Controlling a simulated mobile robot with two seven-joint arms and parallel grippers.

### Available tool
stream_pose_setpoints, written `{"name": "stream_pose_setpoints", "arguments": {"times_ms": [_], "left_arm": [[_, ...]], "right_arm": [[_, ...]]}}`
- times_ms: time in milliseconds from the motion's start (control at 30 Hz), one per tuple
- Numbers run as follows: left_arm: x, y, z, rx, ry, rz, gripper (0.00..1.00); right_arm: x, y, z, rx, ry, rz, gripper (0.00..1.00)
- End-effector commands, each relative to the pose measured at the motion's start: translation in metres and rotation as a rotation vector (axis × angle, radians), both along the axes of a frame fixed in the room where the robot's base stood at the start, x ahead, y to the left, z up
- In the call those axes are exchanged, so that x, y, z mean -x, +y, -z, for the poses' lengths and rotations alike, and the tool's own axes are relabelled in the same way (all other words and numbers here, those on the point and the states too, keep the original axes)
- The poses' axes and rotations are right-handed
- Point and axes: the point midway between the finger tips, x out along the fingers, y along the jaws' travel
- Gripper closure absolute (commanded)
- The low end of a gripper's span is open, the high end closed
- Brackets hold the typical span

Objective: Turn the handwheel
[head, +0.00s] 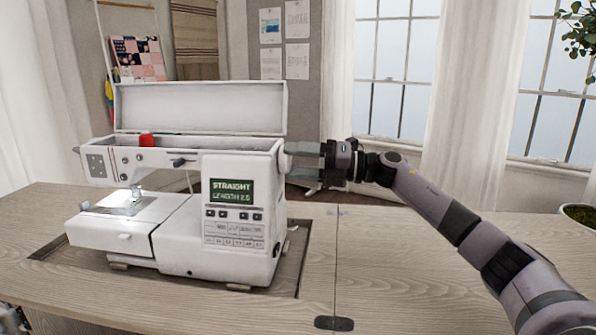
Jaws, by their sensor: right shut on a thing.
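The white sewing machine (190,190) stands in the tabletop opening with its lid raised. Its handwheel (287,158) is on the right end of the body and shows only in small part, mostly hidden behind my right gripper's fingers. My right gripper (299,158) reaches in from the right and is shut on the handwheel, one finger above the other in the picture. The screen (231,191) reads "STRAIGHT" and "LENGTH 2.5". A small dark part, probably of my left gripper, shows at the lower left corner; its jaws cannot be made out.
The wooden tabletop (400,262) is clear to the right of the machine, under my right arm. A dark hinge (333,323) lies at the front edge. A red spool (147,140) is on top of the machine. A potted plant (578,214) is at the right edge.

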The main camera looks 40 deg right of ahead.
Motion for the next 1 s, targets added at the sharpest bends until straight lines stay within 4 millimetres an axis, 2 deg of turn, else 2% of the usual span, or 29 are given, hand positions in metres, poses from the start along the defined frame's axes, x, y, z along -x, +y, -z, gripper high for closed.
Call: {"name": "stream_pose_setpoints", "arguments": {"times_ms": [100, 300, 500, 1000], "left_arm": [[-0.001, -0.004, 0.007, -0.001, -0.004, 0.01, 0.57], [-0.012, -0.019, -0.007, 0.017, -0.055, 0.034, 0.57], [-0.016, -0.025, -0.011, 0.021, -0.072, 0.046, 0.57], [-0.017, -0.031, -0.016, 0.022, -0.096, 0.066, 0.57]], "right_arm": [[0.0, 0.0, 0.003, 0.086, -0.071, -0.001, 0.68], [0.0, 0.0, 0.002, 0.225, -0.182, -0.001, 0.68], [-0.001, 0.0, 0.002, 0.34, -0.273, -0.002, 0.68], [-0.001, 0.0, 0.0, 0.473, -0.379, -0.003, 0.68]]}}
